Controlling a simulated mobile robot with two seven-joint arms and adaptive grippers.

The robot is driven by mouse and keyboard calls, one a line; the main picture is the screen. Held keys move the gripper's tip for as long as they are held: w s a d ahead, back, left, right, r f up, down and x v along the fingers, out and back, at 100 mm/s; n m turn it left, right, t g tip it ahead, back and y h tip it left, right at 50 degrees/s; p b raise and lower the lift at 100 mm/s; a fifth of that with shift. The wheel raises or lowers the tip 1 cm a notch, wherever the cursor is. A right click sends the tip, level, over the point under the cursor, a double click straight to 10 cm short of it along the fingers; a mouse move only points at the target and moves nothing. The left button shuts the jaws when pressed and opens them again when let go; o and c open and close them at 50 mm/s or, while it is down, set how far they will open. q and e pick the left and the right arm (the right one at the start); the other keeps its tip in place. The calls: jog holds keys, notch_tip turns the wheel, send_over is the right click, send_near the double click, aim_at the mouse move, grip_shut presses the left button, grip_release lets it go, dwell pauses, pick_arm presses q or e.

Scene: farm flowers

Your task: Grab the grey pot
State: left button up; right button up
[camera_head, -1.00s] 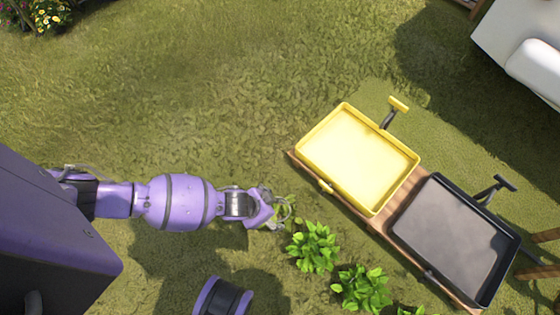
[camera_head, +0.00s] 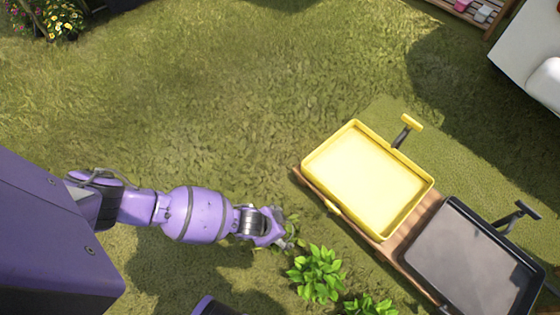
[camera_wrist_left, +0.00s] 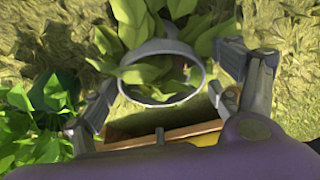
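In the left wrist view a grey ring-shaped rim (camera_wrist_left: 196,87), which looks like the grey pot's, lies between my left gripper's fingers, with green leaves in and behind it. My left gripper (camera_wrist_left: 172,86) is open, with one finger on each side of the rim and a visible gap on the right. I cannot tell whether the left finger touches it. In the head view my left gripper (camera_head: 287,240) is over the grass beside small leaves, and the pot is hardly visible there. My right gripper is not in view.
A yellow tray (camera_head: 322,148) and a black tray (camera_head: 425,222) stand on a wooden board (camera_head: 300,175) to the right. Leafy plants (camera_head: 317,273) grow just below the gripper. A shelf at top right holds a pink pot (camera_head: 462,5) and a greyish pot (camera_head: 483,14). Open grass lies above.

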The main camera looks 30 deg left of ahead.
pick_arm(q)
jog(key=c, duration=1.1)
jog(key=shift+c, duration=0.4)
jog(key=shift+r, duration=0.15)
